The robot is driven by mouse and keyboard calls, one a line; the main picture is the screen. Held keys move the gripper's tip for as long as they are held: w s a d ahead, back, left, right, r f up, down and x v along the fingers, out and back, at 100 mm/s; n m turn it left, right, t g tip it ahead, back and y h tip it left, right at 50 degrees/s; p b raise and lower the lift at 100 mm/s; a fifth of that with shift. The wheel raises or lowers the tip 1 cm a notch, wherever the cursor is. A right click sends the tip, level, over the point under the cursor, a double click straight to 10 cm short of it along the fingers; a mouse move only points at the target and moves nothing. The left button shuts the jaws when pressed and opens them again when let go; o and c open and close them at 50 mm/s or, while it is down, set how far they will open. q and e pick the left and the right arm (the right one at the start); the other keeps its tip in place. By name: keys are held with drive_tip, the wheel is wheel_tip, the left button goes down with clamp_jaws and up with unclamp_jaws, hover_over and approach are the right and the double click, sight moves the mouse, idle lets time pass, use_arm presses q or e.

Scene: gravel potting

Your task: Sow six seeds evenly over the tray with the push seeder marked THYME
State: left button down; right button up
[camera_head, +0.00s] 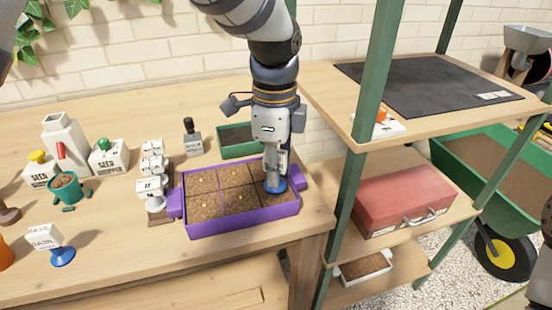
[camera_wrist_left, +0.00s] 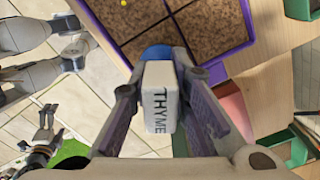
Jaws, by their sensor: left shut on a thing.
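The purple tray (camera_head: 245,226) stands near the bench's front edge, its cells filled with brown soil. Several small yellow seeds lie in its left and middle cells; one seed (camera_wrist_left: 123,3) shows in the left wrist view. My left gripper (camera_head: 275,160) is shut on the white push seeder marked THYME (camera_wrist_left: 160,97). The seeder's blue foot (camera_head: 276,186) is over the tray's right column, at or just above the soil; contact cannot be told. The gripper hides part of that column. A small, distant gripper (camera_wrist_left: 46,116) in the left wrist view looks like my right one; its fingers are unclear.
A seeder rack (camera_head: 152,165) with several white seeders stands left of the tray. A BASIL seeder (camera_head: 45,238), teal pot (camera_head: 66,187) and SEED SHOPPER box (camera_head: 108,156) are farther left. A green box (camera_head: 236,138) is behind the tray. A green shelf post (camera_head: 358,150) stands to the right.

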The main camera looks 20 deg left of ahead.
use_arm(q)
drive_tip(key=shift+r, duration=0.1)
drive_tip(key=shift+f, duration=0.65)
idle(0.6)
use_arm(e)
drive_tip(key=shift+w+r, duration=0.1)
drive_tip(key=shift+r, duration=0.05)
idle(0.7)
use_arm(q)
drive_tip(key=shift+r+p, duration=0.6)
drive_tip(key=shift+r, duration=1)
drive_tip(key=shift+f, duration=0.1)
use_arm(e)
drive_tip(key=shift+w+r+t, duration=0.4)
drive_tip(key=shift+w+r, duration=0.2)
drive_tip(key=shift+w, duration=0.05)
